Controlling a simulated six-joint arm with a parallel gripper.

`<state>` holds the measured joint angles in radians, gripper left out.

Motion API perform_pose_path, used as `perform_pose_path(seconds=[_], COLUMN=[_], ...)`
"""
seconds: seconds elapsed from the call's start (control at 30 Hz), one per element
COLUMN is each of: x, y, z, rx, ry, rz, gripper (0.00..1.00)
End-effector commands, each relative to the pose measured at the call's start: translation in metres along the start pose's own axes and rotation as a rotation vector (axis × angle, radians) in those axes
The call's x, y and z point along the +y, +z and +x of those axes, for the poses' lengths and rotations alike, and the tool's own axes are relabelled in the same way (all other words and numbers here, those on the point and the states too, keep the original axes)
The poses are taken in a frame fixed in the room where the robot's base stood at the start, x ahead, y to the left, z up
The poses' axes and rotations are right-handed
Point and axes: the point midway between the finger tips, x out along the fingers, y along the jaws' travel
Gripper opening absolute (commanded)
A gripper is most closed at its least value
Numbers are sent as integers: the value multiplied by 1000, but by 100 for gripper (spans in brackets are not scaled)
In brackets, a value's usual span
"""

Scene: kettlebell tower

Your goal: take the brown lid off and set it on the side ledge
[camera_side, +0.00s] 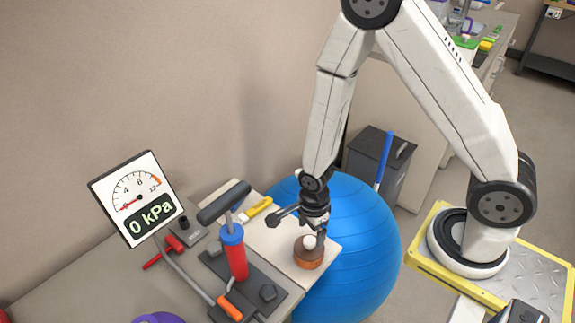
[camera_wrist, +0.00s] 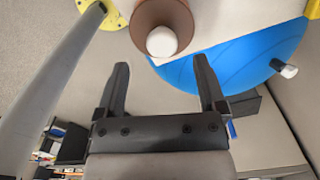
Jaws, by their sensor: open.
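The brown lid (camera_side: 309,254) with a white knob (camera_side: 309,242) sits on a small orange pot (camera_side: 307,264). The pot stands near the right edge of a pale board (camera_side: 275,240). In the wrist view the lid (camera_wrist: 160,12) and knob (camera_wrist: 162,41) are at the top middle. My gripper (camera_side: 319,231) is just above and beside the lid. Its two fingers (camera_wrist: 161,66) are apart and empty, with the knob just beyond the gap between their tips. I cannot tell for certain which surface is the side ledge.
A red pump (camera_side: 236,258) on a dark base stands left of the pot. A gauge sign (camera_side: 138,198) reads 0 kPa. A big blue ball (camera_side: 365,240) bulges close behind and right of the board. A yellow-handled tool (camera_side: 258,208) lies at the back.

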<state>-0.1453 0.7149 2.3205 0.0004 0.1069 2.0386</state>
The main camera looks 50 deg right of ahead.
Motion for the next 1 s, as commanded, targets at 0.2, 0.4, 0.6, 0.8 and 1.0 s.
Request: perform_pose_path(seconds=[0.2,0.4,0.6,0.8,1.0], x=[0,-1,-2,-2,-2], y=[0,1,2,2,2], z=[2,13,31,43,50], rx=[0,0,1,-2,-1], ry=[0,1,1,1,0], rz=[0,0,0,1,0], gripper=[89,89,89,89,89])
